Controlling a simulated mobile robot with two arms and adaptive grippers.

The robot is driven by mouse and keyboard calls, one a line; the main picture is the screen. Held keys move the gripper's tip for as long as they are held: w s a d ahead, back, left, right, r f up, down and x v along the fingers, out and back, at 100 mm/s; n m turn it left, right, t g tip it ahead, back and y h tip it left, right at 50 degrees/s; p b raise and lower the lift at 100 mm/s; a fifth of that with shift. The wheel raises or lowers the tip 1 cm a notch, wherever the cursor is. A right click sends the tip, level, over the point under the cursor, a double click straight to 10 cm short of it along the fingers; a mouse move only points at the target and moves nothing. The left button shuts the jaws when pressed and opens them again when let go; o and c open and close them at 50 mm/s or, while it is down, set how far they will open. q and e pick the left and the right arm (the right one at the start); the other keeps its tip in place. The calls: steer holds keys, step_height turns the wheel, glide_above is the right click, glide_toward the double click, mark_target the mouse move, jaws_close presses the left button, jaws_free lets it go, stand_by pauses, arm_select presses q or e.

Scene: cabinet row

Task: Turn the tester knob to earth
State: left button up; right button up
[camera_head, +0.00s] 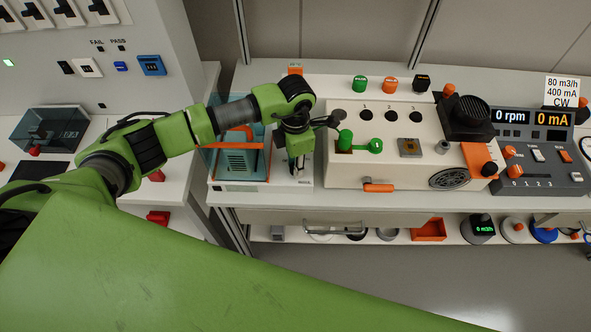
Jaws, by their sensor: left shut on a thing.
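My left gripper (298,170) points down over the white panel at the right end of the teal-covered tester unit (240,178), left of the long cream machine. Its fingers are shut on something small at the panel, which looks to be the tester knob. The fingers hide the knob, so I cannot read its position, and no earth mark is legible. My right gripper is not in view.
The cream machine (340,112) with a green lever (360,146) stands close to the right of my left gripper. A control box (545,150) reads 0 rpm and 0 mA. A lower shelf holds an orange tray (428,230). Grey floor lies in front.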

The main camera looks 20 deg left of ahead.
arm_select(q)
steer(key=m+b, duration=0.3)
steer(key=shift+w+f+b, duration=0.1)
steer(key=shift+f+b, duration=0.05)
steer(key=shift+b, duration=0.2)
steer(key=shift+m+b, duration=0.45)
steer(key=shift+m, duration=0.35)
steer(key=shift+r, duration=0.2)
steer(key=o, duration=1.1)
steer(key=shift+r, duration=0.15)
step_height(320, 180, up, 12)
